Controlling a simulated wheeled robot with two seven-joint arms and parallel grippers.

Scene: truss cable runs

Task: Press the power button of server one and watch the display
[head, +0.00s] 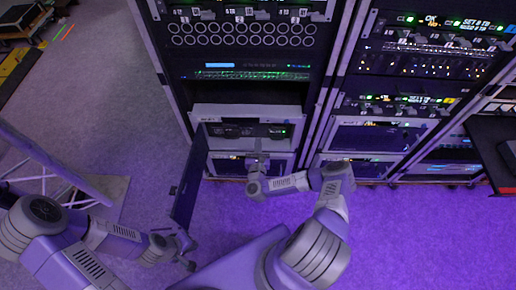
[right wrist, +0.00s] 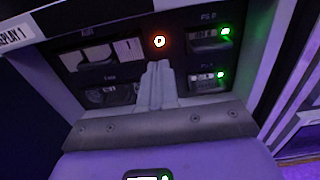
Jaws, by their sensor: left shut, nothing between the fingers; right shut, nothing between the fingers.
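The server (head: 245,131) sits low in the left rack behind an open dark door (head: 190,181). The right wrist view shows its front panel (right wrist: 100,70) close up, with a partly cut-off label ending in "PLAY 1" (right wrist: 16,34). A small round button (right wrist: 159,41) glows orange-red near the top middle. My right gripper (right wrist: 158,68) is shut and empty, its tips just below this button in the picture; I cannot tell whether they touch the panel. It also shows in the head view (head: 262,152). My left gripper (head: 188,258) looks shut, low by the door's bottom edge.
Two green lights (right wrist: 225,31) glow at the panel's right side. Another unit (head: 228,164) sits below the server. A second rack (head: 375,135) stands to the right. A metal truss (head: 50,170) lies at the left. The purple-lit floor (head: 420,230) is clear at the right.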

